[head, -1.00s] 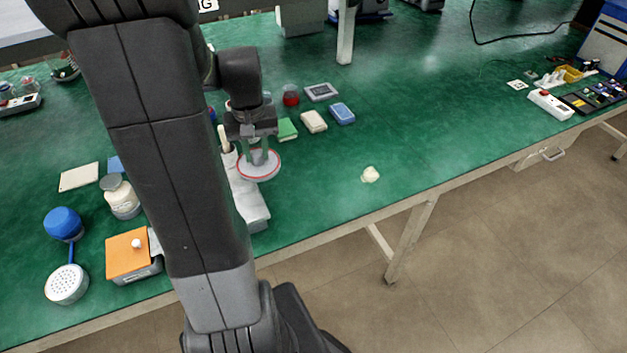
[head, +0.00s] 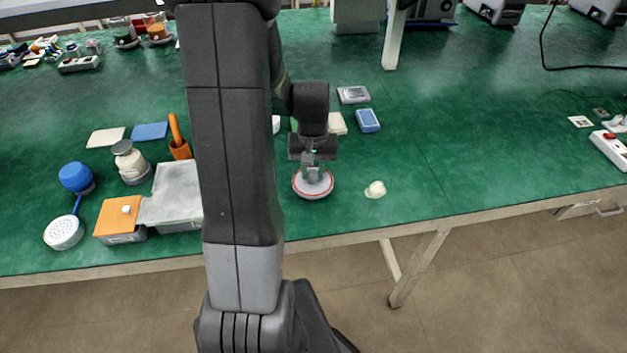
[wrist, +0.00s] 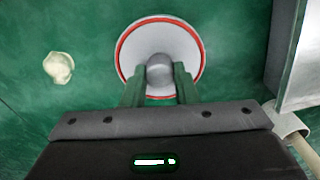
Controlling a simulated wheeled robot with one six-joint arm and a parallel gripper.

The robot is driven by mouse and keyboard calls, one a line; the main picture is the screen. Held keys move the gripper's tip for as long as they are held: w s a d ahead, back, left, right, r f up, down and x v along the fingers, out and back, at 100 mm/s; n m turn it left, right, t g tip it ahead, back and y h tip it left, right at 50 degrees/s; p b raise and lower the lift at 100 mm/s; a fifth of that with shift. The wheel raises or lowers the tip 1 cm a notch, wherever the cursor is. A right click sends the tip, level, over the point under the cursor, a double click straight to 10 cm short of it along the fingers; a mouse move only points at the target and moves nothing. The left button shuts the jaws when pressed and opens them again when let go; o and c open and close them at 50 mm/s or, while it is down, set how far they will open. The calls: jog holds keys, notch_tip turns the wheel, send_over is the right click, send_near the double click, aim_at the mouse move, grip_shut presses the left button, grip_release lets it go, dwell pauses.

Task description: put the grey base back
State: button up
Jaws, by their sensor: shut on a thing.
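The grey base is a round pale grey disc (head: 313,186) with a red ring near its rim and a grey knob (wrist: 160,72) in its middle. My gripper (wrist: 159,84) is shut on the knob, with one finger on each side of it. In the head view my gripper (head: 313,172) points down with the disc under it, right of my arm. I cannot tell whether the disc touches the green table. A small cream lump (head: 375,189) lies on the table to the right of the disc; it also shows in the wrist view (wrist: 59,67).
A grey box (head: 172,190), an orange-topped block (head: 118,216), a white jar (head: 130,162) and a blue-knobbed thing (head: 76,178) stand left of my arm. A blue block (head: 367,121) lies behind the gripper.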

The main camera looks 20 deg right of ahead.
aim_at(313, 172)
jog(key=shift+f, duration=1.85)
jog(key=shift+f, duration=0.15)
jog(key=o, duration=1)
notch_tip(313, 172, up, 12)
jog(key=shift+r, duration=0.15)
